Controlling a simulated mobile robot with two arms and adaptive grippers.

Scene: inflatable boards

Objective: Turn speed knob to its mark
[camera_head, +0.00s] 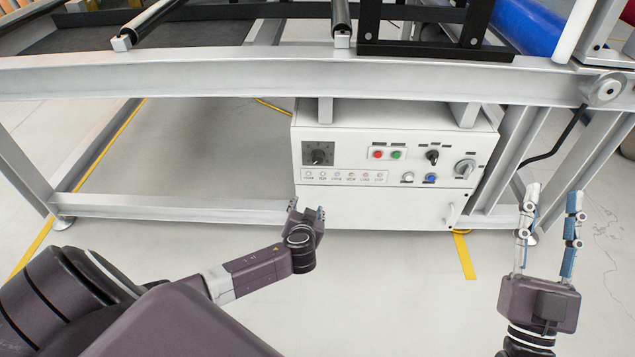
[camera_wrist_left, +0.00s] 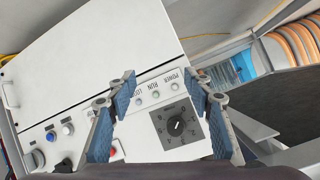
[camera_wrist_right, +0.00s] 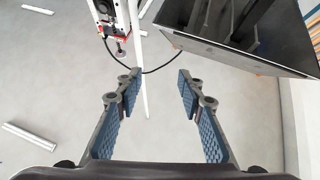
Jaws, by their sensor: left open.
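The speed knob (camera_head: 318,156) is a black round knob on a dark square dial plate at the left of the white control box's front.
The control box (camera_head: 375,208) also carries a red button (camera_head: 378,154), a green button (camera_head: 396,154), a black selector (camera_head: 432,157), a grey rotary switch (camera_head: 464,168) and a blue button (camera_head: 430,177). A metal frame beam (camera_head: 200,78) runs above it. The floor in front is clear.

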